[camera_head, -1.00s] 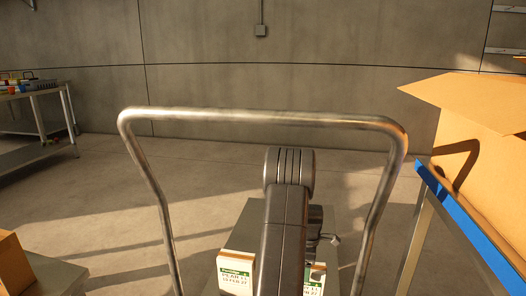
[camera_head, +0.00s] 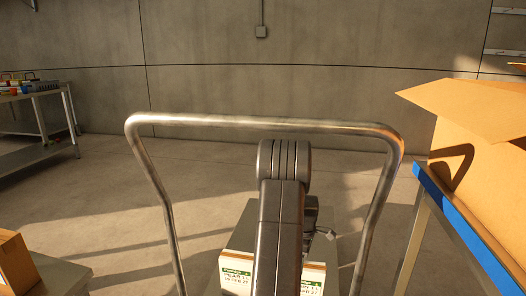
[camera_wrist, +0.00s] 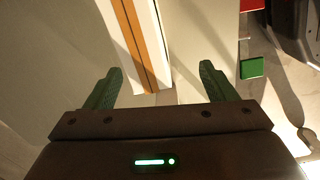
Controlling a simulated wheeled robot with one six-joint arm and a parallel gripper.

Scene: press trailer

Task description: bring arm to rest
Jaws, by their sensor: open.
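My gripper (camera_wrist: 160,75) is open in the wrist view, its two green ridged fingers apart with nothing held between them. Beyond the fingertips is a pale surface with an orange-brown stripe (camera_wrist: 134,35); I cannot tell exactly what it belongs to. In the head view my dark arm stands upright in the middle, and the gripper is hidden there. A second label (camera_head: 313,284) shows on the arm's right.
A bent metal tube handle (camera_head: 220,121) frames my arm. A grey platform (camera_head: 343,240) lies behind it. A blue-edged table (camera_head: 455,222) with an open cardboard box (camera_head: 490,150) stands right. A small carton (camera_head: 15,262) sits lower left. A workbench (camera_head: 40,120) stands back left.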

